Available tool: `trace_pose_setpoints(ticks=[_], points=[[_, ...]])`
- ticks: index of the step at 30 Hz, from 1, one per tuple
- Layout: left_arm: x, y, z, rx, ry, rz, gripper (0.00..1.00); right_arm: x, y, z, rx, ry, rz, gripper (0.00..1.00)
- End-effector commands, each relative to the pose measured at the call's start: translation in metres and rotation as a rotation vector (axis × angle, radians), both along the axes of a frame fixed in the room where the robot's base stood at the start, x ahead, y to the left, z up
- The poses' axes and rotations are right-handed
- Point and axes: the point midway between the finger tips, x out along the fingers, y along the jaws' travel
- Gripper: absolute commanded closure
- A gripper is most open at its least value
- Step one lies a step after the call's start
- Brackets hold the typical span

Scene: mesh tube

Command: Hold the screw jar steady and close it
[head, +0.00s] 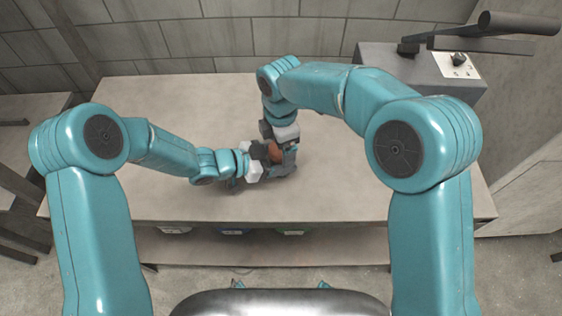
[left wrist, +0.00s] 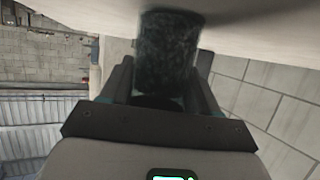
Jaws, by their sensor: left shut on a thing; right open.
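The screw jar shows in the left wrist view as a dark, mottled grey-green cylinder (left wrist: 167,50) between my fingers. My left gripper (left wrist: 163,82) is shut on its side. In the head view my left gripper (head: 266,171) reaches in low from the left at the middle of the table. My right gripper (head: 277,148) comes down from above at the same spot and is open. A reddish-brown rounded piece (head: 274,152) shows between the grippers; whether it is the lid I cannot tell. The grippers hide most of the jar, and its seating on the table is unclear.
The grey table top (head: 160,105) is bare around the grippers. A grey machine with a lever (head: 420,70) stands at the back right. Several bins, one of them green (head: 290,233), sit on the shelf below the front edge. A block wall stands behind.

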Motion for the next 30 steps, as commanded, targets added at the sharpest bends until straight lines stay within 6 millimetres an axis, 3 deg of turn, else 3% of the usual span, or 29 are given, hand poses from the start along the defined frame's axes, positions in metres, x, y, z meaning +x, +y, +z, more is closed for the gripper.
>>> trace_pose_setpoints(ticks=[10,11,16,20,21,23,30], points=[[0.0000,0.0000,0.0001,0.000,0.000,0.000,1.00,0.0003,-0.0002,-0.0048,0.000,-0.001,0.000,0.13],[0.0000,0.0000,0.0001,0.000,0.000,0.000,1.00,0.0003,-0.0002,-0.0048,0.000,-0.001,0.000,0.17],[0.0000,0.0000,0.0001,0.000,0.000,0.000,1.00,0.0003,-0.0002,-0.0047,0.000,-0.001,0.000,0.72],[0.0000,0.0000,0.0001,0.000,0.000,0.000,1.00,0.0003,-0.0001,-0.0046,0.000,-0.001,0.000,0.72],[-0.0001,-0.0001,0.0001,0.000,0.000,0.000,1.00,0.0003,-0.0001,-0.0046,0.000,-0.001,0.000,0.33],[-0.0001,-0.0001,0.0001,0.000,0.000,0.000,1.00,0.0004,-0.0002,-0.0045,0.001,-0.002,0.000,0.13],[-0.0001,-0.0001,0.0001,0.000,0.000,0.000,1.00,0.0003,-0.0001,-0.0045,0.000,-0.001,0.000,0.11]])
